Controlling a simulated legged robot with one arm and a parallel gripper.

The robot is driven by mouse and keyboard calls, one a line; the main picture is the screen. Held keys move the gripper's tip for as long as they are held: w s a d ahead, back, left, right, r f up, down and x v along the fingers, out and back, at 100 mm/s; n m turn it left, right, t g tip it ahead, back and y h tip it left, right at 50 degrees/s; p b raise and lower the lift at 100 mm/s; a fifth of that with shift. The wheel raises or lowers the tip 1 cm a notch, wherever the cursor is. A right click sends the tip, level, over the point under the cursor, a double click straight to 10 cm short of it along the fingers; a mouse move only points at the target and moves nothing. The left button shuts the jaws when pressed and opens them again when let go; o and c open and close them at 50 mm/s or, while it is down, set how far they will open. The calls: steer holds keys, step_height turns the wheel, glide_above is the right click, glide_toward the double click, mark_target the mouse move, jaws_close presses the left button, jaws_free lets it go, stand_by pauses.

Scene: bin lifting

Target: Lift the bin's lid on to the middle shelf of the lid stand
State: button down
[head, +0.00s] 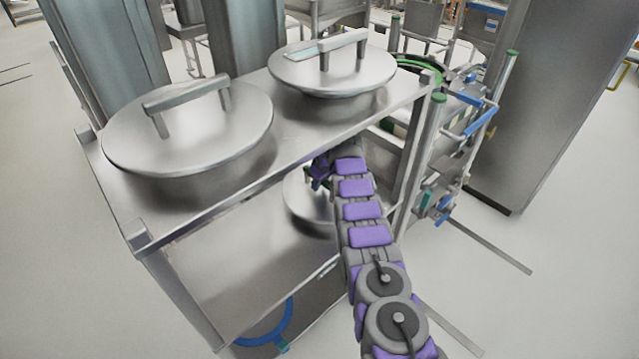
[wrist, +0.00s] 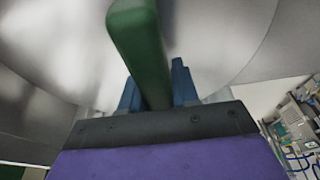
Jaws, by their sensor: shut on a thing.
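The lid stand (head: 290,140) is a metal rack whose top shelf carries two round lids with grey handles. A third round lid (head: 303,203) shows in part below the top shelf, at middle shelf height, beside the end of my arm. Whether it rests on the middle shelf (head: 245,265) or hangs above it, I cannot tell. In the wrist view the lid (wrist: 215,35) is a broad shiny metal disc with a green handle (wrist: 140,45). My gripper (wrist: 155,88) has its blue fingers shut on that handle. In the head view my gripper is mostly hidden under the top shelf.
The top shelf lids (head: 190,125) and (head: 333,70) are close above my arm. Pipework with blue handles (head: 465,120) and a tall metal cabinet (head: 520,110) stand further right. Open floor (head: 570,270) lies at the right.

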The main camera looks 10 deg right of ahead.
steer(key=shift+w+r, duration=0.1)
steer(key=shift+r, duration=0.05)
steer(key=c, duration=1.3)
jaws_free()
steer(key=o, duration=0.3)
steer(key=shift+o, duration=1.2)
steer(key=shift+s, duration=0.2)
